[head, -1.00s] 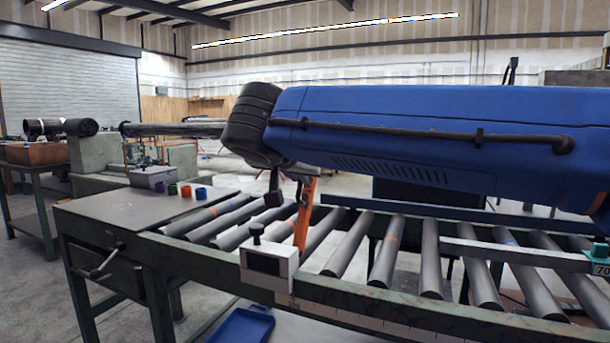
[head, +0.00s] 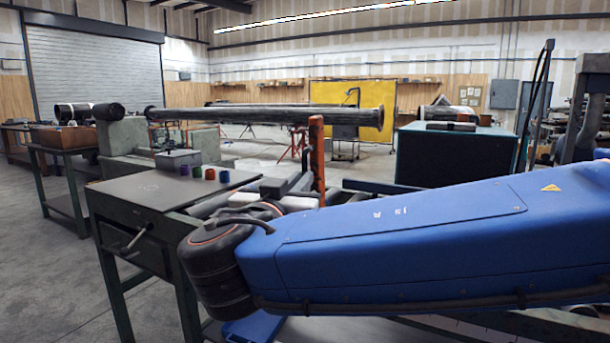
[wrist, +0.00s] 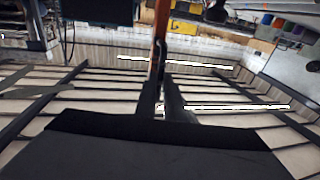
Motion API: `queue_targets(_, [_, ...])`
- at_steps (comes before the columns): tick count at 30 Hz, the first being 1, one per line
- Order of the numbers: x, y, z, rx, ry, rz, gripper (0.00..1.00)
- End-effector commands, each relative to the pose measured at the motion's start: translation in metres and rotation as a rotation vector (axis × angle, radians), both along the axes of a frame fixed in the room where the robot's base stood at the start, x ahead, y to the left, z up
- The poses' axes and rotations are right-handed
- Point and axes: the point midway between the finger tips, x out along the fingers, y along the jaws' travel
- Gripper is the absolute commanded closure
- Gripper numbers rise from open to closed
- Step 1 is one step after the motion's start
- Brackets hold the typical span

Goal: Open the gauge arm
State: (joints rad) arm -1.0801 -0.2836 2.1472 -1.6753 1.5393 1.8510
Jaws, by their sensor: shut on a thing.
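The gauge arm, an orange bar (head: 317,155), stands upright beyond my blue arm in the head view. In the wrist view the orange bar (wrist: 160,38) runs from the top edge down to my gripper (wrist: 162,108). The two dark fingers are close together, shut on the bar near its visible lower end. In the head view my wrist and arm cover much of the gripper and the bar's foot, and the mount and white gauge box cannot be made out clearly there.
A grey-topped table (head: 150,190) at left carries several small coloured cups (head: 209,174) and a grey box (head: 178,159). A long flanged pipe (head: 260,115) lies behind. A dark green cabinet (head: 455,160) stands behind at right.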

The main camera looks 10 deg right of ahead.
Motion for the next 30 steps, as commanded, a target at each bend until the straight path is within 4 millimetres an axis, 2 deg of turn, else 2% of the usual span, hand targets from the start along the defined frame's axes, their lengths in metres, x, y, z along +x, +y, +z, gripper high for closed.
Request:
queue_targets(17, [-0.0036,0.0026,-0.0053,-0.019,-0.021,-0.001,1.00])
queue_targets(18, [-0.0036,0.0026,-0.0053,-0.019,-0.021,-0.001,0.84])
queue_targets(20, [-0.0036,0.0026,-0.0051,-0.019,-0.021,-0.001,0.72])
queue_targets(30, [-0.0047,0.0032,-0.0042,-0.018,-0.023,0.000,0.72])
